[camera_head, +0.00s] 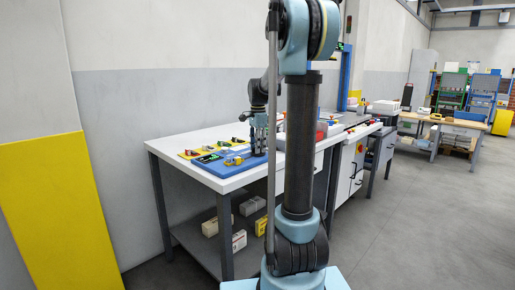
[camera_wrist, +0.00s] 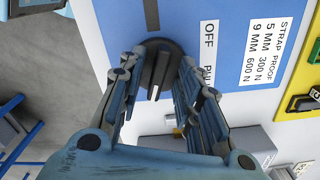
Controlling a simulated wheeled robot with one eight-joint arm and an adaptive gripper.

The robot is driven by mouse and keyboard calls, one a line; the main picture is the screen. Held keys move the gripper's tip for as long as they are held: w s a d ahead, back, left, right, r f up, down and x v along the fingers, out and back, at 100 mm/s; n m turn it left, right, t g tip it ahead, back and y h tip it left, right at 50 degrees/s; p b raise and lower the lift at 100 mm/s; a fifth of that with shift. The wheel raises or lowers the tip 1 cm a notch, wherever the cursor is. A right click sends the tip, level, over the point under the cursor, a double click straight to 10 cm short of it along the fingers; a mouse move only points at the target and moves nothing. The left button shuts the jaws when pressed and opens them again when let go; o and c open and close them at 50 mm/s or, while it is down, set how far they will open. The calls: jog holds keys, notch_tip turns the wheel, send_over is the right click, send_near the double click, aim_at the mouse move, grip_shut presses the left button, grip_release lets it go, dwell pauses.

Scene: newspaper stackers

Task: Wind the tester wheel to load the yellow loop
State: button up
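In the wrist view a round black knob (camera_wrist: 160,52) with a raised bar and pale line sits on a blue panel (camera_wrist: 108,22). It may be the tester wheel; I cannot tell for sure. My gripper (camera_wrist: 158,68) is open, with its fingers apart on either side of the knob and bar. I cannot tell whether the fingers touch it. In the head view my gripper (camera_head: 258,143) points down over the white table, at the blue panel's right end.
Beside the knob are an "OFF" label (camera_wrist: 209,42) and a strap-proof label (camera_wrist: 268,50). A yellow panel with a black part (camera_wrist: 302,102) lies at right. The white table (camera_head: 220,184) carries several small fixtures. Floor (camera_head: 400,230) at right is clear.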

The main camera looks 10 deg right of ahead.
jog(key=shift+r, duration=0.1)
notch_tip(320, 180, up, 12)
dwell(0.6)
jog(key=shift+f, duration=0.2)
jog(key=s+f+n+t, duration=0.1)
jog(key=s+f+n, duration=0.35)
jog(key=s, duration=0.55)
jog(key=s+f+n, duration=0.3)
jog(key=s+f, duration=0.3)
jog(key=s, duration=0.4)
jog(key=s+f+n+t, duration=0.1)
jog(key=s+f+n, duration=0.6)
jog(key=s+f, duration=0.8)
jog(key=shift+s+d+f, duration=0.25)
jog(key=shift+f, duration=0.5)
jog(key=shift+n, duration=0.25)
